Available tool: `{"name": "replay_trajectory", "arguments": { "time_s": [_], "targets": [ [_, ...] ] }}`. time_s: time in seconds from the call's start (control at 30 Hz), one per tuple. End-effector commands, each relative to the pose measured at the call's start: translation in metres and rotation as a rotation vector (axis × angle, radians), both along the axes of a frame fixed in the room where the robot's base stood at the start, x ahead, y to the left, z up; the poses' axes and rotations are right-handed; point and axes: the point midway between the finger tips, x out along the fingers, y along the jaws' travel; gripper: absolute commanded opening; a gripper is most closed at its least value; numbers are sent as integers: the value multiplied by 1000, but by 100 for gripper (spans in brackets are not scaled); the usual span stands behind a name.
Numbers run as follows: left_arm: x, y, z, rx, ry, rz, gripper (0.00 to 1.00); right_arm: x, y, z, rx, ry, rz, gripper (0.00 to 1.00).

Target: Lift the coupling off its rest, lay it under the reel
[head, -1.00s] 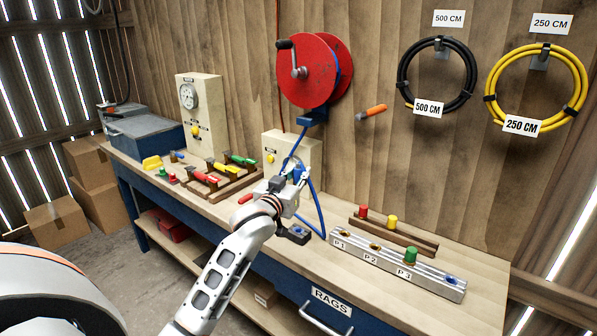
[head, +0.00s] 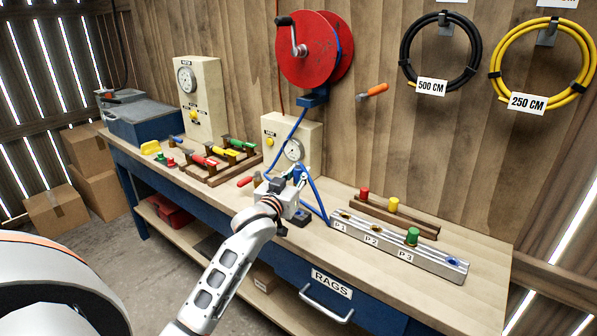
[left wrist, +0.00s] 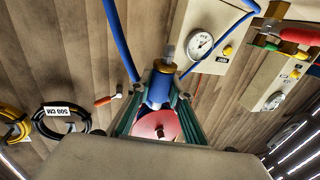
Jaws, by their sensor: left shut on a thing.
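My left gripper (head: 293,187) is above the bench, in front of the small gauge panel. It is shut on the coupling, a blue body with a brass collar, seen between the fingers in the left wrist view (left wrist: 160,86). In the head view the fingers mostly hide the coupling; some blue shows there. The red reel (head: 308,48) is on the wall above, with blue hose (head: 291,130) running down toward the gripper. A dark block (head: 299,218), perhaps the rest, sits on the bench just below the gripper, partly covered. My right gripper is out of view.
A metal rail marked P1 to P3 (head: 385,247) and a wooden rack (head: 410,226) with coloured plugs stand to the right. A tool rack (head: 225,170) with coloured handles stands left. The small gauge panel (head: 308,135) is close behind. Free bench top (head: 480,245) shows far right.

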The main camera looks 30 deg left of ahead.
Motion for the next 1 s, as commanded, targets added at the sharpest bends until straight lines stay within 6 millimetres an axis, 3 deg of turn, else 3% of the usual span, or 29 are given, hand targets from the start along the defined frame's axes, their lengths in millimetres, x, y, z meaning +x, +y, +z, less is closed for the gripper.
{"name": "replay_trajectory", "arguments": {
  "time_s": [0.6,1.0],
  "targets": [
    [0,0,-41,0,1,0,0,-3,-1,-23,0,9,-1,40],
    [0,0,-44,0,0,0,0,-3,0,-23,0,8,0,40]
  ]
}}
